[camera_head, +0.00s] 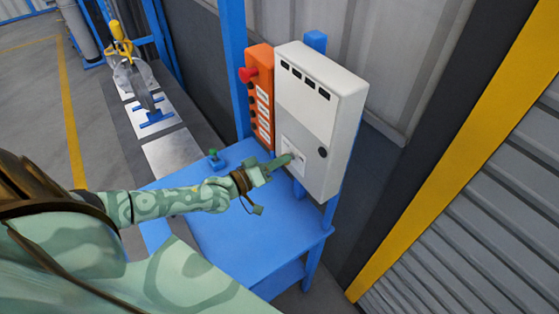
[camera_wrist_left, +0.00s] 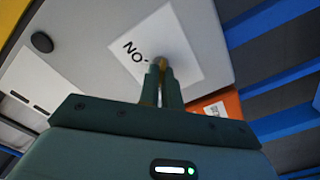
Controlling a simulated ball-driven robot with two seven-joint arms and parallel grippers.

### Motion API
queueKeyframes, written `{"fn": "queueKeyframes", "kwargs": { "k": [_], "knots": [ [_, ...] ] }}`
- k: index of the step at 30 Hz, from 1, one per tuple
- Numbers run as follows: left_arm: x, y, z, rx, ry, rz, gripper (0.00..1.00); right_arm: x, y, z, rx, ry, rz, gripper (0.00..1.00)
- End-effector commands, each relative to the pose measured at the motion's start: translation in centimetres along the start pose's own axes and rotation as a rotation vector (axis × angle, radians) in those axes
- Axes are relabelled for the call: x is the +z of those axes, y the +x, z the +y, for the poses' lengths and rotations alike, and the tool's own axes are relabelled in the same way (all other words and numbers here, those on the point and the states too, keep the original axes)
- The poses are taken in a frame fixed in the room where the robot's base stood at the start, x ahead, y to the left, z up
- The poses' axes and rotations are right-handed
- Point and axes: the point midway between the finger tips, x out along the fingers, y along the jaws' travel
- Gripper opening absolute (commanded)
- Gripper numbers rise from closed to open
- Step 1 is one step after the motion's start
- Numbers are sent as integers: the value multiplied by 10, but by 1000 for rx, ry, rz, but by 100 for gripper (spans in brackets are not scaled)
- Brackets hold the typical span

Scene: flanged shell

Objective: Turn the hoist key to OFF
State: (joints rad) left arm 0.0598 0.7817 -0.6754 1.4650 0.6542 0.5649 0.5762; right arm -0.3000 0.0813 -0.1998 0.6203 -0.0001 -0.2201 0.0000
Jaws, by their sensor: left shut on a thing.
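The grey control box (camera_head: 322,110) stands on the blue stand, with a white label plate (camera_head: 293,152) low on its front. My left gripper (camera_head: 283,161) reaches this plate from the left, its fingertips at the plate. In the left wrist view, the gripper (camera_wrist_left: 163,78) is shut on the hoist key (camera_wrist_left: 161,62) at the label plate (camera_wrist_left: 188,62). The fingers hide most of the key, so its angle cannot be told. Black letters beside the fingers read "NO" in this turned view; the other lettering is hidden. My right gripper is not in view.
An orange panel (camera_head: 260,100) with a red button (camera_head: 248,74) adjoins the box's left side. A blue table (camera_head: 250,235) lies below my left arm. A yellow hoist hook (camera_head: 120,38) hangs at the back left. A corrugated shutter (camera_head: 470,220) is at right.

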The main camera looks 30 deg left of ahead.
Motion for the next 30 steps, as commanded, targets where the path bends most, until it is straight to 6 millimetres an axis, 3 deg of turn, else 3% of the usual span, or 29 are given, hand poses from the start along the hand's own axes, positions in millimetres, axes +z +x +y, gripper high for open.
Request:
{"fn": "queueKeyframes", "kwargs": {
  "k": [2, 5, 20, 23, 30],
  "knots": [
    [0, 0, 0, -1, 1, -1, 0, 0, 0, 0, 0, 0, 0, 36],
    [0, 0, 0, -1, 2, 0, 27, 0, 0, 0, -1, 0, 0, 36],
    [0, -7, -1, -1, 2, -1, 27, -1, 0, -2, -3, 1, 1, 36],
    [1, -23, -1, -2, 2, -3, 27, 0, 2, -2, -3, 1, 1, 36],
    [2, -88, -2, -4, 1, -7, 27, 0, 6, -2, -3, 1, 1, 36]
  ]
}}
